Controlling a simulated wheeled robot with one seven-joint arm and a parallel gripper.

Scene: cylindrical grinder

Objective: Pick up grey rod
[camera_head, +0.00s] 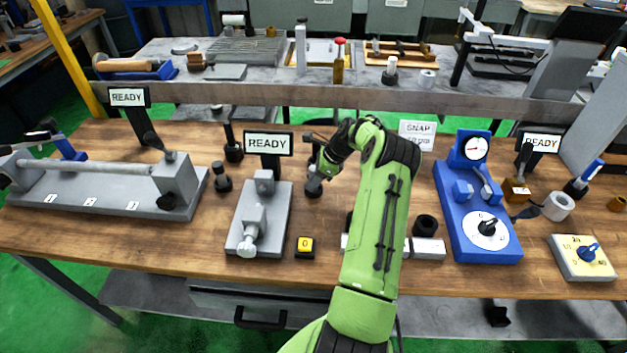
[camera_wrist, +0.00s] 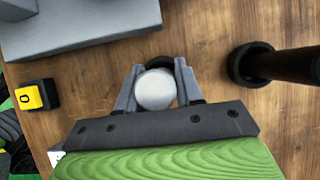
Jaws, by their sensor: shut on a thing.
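My gripper (camera_head: 326,165) is over the middle of the wooden bench, right of the centre grey fixture. In the wrist view its two fingers (camera_wrist: 157,92) are shut on a pale grey, round-ended piece, which looks like the grey rod (camera_wrist: 155,90) seen end-on. A dark ring shows just behind it. In the head view a short grey part (camera_head: 314,183) with a black base shows below the gripper. Whether the rod still stands in that base cannot be told. My fingers and arm hide much of it.
The centre grey fixture (camera_head: 262,218) and a yellow button block (camera_head: 304,247) are to the left. A blue gauge fixture (camera_head: 478,215) is to the right. A grey bar (camera_head: 427,248) lies partly behind my arm. A long grey fixture (camera_head: 105,197) bears a horizontal rod at far left.

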